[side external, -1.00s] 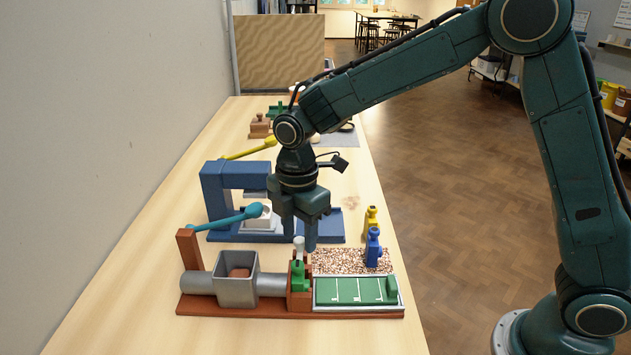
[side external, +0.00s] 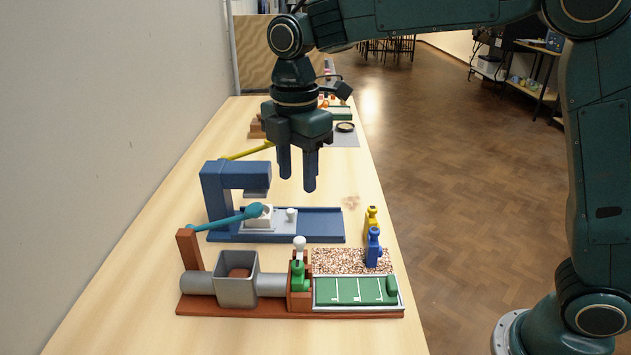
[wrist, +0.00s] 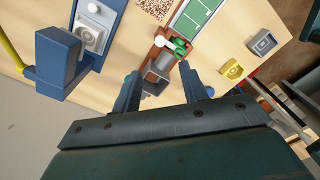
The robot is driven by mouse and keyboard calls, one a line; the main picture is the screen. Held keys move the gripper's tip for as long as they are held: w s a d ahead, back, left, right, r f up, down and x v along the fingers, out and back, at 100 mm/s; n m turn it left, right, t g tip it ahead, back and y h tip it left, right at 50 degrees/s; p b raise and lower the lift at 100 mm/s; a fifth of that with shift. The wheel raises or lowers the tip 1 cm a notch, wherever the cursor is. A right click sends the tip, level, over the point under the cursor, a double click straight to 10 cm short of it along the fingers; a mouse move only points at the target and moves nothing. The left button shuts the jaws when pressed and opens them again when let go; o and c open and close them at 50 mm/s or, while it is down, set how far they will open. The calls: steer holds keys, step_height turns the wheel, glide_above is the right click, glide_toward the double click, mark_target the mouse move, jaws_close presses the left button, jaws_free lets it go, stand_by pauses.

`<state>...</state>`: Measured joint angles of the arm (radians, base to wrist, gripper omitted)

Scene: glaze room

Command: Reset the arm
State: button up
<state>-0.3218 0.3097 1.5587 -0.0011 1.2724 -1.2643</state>
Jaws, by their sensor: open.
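My gripper (side external: 297,184) hangs with its fingers pointing down, open, with nothing between them. In the side view it is raised above the table, appearing over the blue press (side external: 222,200) and its tray, touching nothing. In the wrist view the two fingers of my gripper (wrist: 160,72) are spread apart. Between and beyond them show a green piece with a white knob (wrist: 160,41) and part of the brown-based fixture. The blue press also shows at upper left in the wrist view (wrist: 62,55).
Yellow and blue bottle-like pieces (side external: 374,246) stand near the right edge. A grey wall bounds the left. Air above the table is clear.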

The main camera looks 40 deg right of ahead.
steer(key=shift+r, duration=0.4)
steer(key=s+d+r+m+t, duration=0.35)
steer(key=s+d+m, duration=0.55)
steer(key=s, duration=0.3)
steer(key=s+d+f+m+t, duration=0.1)
steer(key=s+d+m, duration=0.1)
steer(key=s+m, duration=0.2)
steer(key=s+d+f+m+t, duration=0.1)
steer(key=s+d+f+m, duration=0.1)
steer(key=s+m, duration=0.3)
steer(key=s+d, duration=0.1)
steer(key=s, duration=0.2)
steer(key=shift+s+f, duration=0.25)
